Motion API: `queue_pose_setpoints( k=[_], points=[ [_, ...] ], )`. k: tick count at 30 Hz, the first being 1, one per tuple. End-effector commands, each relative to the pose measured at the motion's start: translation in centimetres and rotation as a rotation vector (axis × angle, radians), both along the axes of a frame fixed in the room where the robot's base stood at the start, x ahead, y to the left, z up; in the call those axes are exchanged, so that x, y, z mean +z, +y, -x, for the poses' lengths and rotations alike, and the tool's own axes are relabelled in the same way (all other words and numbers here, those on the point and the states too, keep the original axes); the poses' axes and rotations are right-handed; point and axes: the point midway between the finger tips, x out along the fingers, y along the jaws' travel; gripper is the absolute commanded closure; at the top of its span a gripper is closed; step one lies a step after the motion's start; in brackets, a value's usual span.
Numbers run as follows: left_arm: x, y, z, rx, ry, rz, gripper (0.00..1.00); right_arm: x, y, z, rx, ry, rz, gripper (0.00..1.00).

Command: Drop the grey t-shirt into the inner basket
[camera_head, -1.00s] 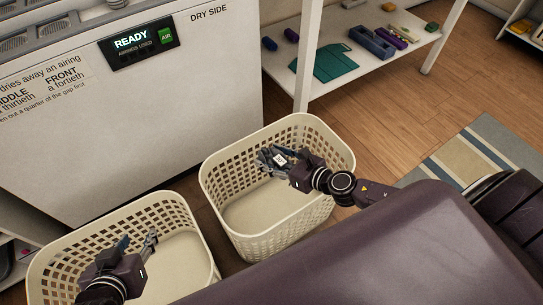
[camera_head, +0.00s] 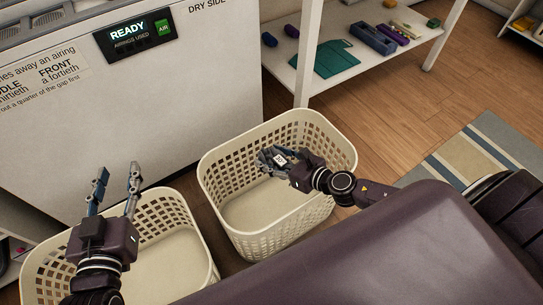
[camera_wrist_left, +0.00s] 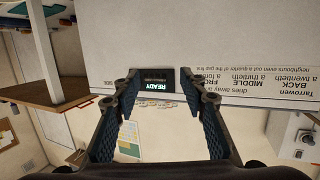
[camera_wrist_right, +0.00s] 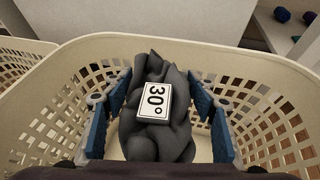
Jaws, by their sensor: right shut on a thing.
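The grey t-shirt (camera_wrist_right: 180,125) is a crumpled dark bundle with a white "30°" label. My right gripper (camera_wrist_right: 157,110) is shut on it, with blue finger pads on both sides. In the head view my right gripper (camera_head: 268,160) holds it over the right-hand cream basket (camera_head: 275,237), within its rim. In the right wrist view, the basket wall surrounds the bundle. A second cream basket (camera_head: 205,262) stands to the left, its visible floor empty. My left gripper (camera_head: 115,178) is open and empty, fingers pointing up above the left basket's far-left rim. Its spread fingers also show in the left wrist view (camera_wrist_left: 160,95).
A white machine (camera_head: 150,140) with a lit "READY" panel (camera_head: 136,36) stands behind the baskets. A white shelf (camera_head: 350,80) at the back holds a teal folded cloth (camera_head: 325,60) and small blocks. A striped rug (camera_head: 470,155) lies on the wooden floor at right.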

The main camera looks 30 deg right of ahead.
Motion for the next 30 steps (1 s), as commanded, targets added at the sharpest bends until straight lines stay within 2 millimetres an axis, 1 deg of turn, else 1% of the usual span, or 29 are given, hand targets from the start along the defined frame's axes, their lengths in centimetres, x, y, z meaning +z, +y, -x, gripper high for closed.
queue_pose_setpoints(
  k=[6,14,15,20,21,30],
  points=[
    [1.08,-0.23,-0.27,-0.003,-0.049,0.013,0.61,-0.18,0.0,-0.02,0.0,-0.001,0.0,0.73],
    [1.22,-0.25,-0.3,-0.004,-0.054,0.014,0.61,-0.18,0.0,-0.02,0.0,-0.001,0.0,0.73],
    [1.21,-0.25,-0.3,-0.004,-0.053,0.014,0.61,-0.18,0.0,-0.02,0.0,-0.001,0.0,0.46],
    [1.2,-0.25,-0.29,-0.003,-0.053,0.014,0.61,-0.18,0.0,-0.02,0.0,0.0,0.0,0.29],
    [1.2,-0.25,-0.29,-0.003,-0.053,0.014,0.61,-0.19,-0.01,-0.01,0.0,0.0,0.0,0.27],
    [1.16,-0.24,-0.3,-0.003,-0.052,0.013,0.61,-0.21,-0.06,0.16,0.0,0.001,0.0,0.27]
  ],
)
